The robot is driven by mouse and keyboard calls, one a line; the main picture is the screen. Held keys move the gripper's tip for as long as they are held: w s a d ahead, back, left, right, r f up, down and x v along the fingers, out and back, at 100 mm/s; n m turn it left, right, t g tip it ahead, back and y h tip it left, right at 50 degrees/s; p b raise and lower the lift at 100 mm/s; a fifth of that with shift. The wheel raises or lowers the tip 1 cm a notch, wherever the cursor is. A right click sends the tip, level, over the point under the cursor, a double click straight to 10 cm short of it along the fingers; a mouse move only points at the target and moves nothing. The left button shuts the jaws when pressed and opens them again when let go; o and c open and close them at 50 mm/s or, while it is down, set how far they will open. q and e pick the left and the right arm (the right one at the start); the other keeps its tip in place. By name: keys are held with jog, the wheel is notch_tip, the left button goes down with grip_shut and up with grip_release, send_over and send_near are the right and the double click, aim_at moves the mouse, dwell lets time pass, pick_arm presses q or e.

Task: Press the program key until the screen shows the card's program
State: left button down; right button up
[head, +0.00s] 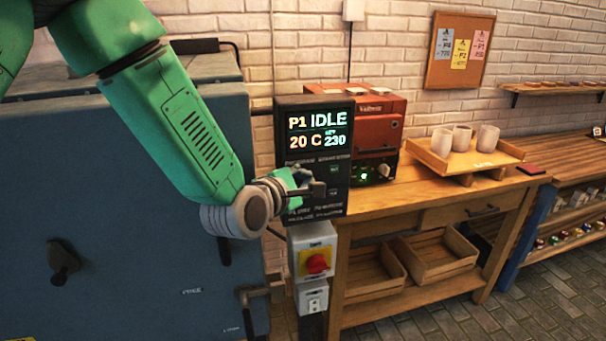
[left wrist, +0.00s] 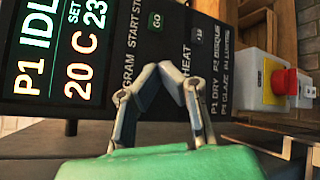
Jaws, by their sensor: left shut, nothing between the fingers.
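The dark controller panel (head: 335,168) stands beside the blue kiln, its screen (head: 318,132) reading P1 IDLE, 20 C, SET 230. The screen also shows in the left wrist view (left wrist: 62,50), turned sideways. My left gripper (head: 316,189) is shut and empty in front of the panel's lower part. In the left wrist view its fingertips (left wrist: 172,68) meet over the key area, by a partly covered program label. The program key is not visible there; contact cannot be told. A GO key (left wrist: 156,22) shows. Blue, yellow and pink cards (head: 460,53) hang on the corkboard; their writing is too small to read surely.
Below the panel is a grey box with a red knob (head: 317,264). The blue kiln (head: 110,200) fills the left. To the right, a wooden bench holds a red device (head: 378,125) and a tray (head: 450,168) with white cups.

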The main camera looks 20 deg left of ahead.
pick_arm(q)
jog(key=shift+w+a, duration=0.2)
jog(key=shift+w, duration=0.15)
dwell(0.7)
jog(key=shift+s+d, duration=0.1)
jog(key=shift+s, duration=0.05)
dwell(0.3)
jog(key=shift+s+d, duration=0.35)
jog(key=shift+s, duration=0.15)
jog(key=shift+w+a, duration=0.1)
dwell(0.4)
jog(key=shift+w+a, duration=0.1)
jog(key=shift+w, duration=0.15)
jog(key=shift+w+a, duration=0.25)
jog(key=shift+w, duration=0.05)
dwell(0.7)
dwell(0.4)
jog(key=shift+s+d+b, duration=0.3)
jog(key=shift+s+d, duration=0.15)
jog(key=shift+s, duration=0.2)
